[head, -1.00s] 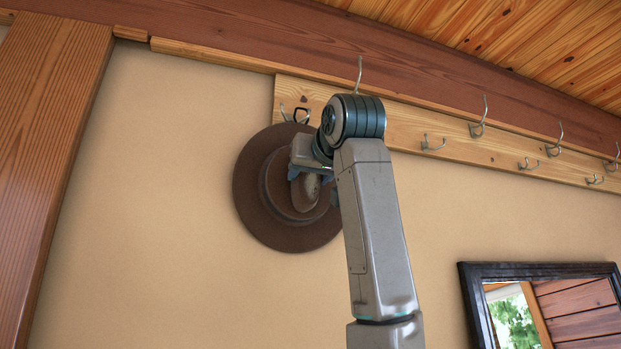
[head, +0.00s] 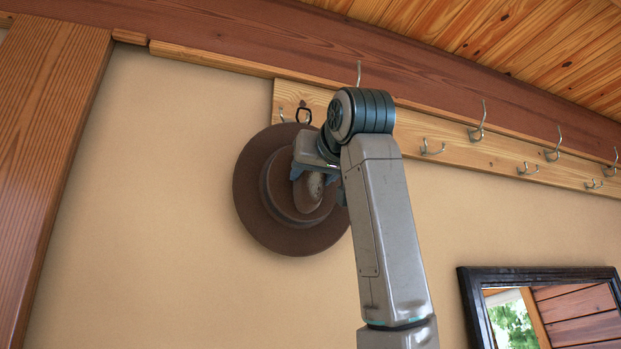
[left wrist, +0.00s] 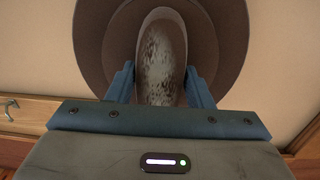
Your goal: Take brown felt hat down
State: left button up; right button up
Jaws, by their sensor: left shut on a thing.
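The brown felt hat (head: 290,235) is in front of the wall, below the left end of the hook rail, its round brim facing me. My left gripper (head: 318,182) is shut on the hat's crown. In the left wrist view the blue fingers (left wrist: 161,88) stand on both sides of the speckled crown (left wrist: 160,55), with the brim around it. My arm hides the hat's right part. My right gripper is not in view.
The wooden rail (head: 455,152) carries several metal hooks, the ones to the right empty. A dark beam (head: 300,40) runs above it. A dark-framed mirror (head: 470,305) hangs lower right, and a wooden post (head: 50,150) stands left. The wall between post and hat is bare.

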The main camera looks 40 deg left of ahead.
pick_arm(q)
jog(key=v, duration=0.5)
jog(key=shift+r, duration=0.1)
dwell(0.5)
jog(key=shift+a, duration=0.1)
jog(key=shift+s+d+f, duration=0.15)
jog(key=shift+d+f, duration=0.15)
jog(key=shift+d, duration=0.05)
jog(key=s+d+f, duration=0.2)
jog(key=d, duration=0.3)
jog(key=shift+s+f+b, duration=0.25)
jog(key=shift+b, duration=0.15)
jog(key=shift+a, duration=0.25)
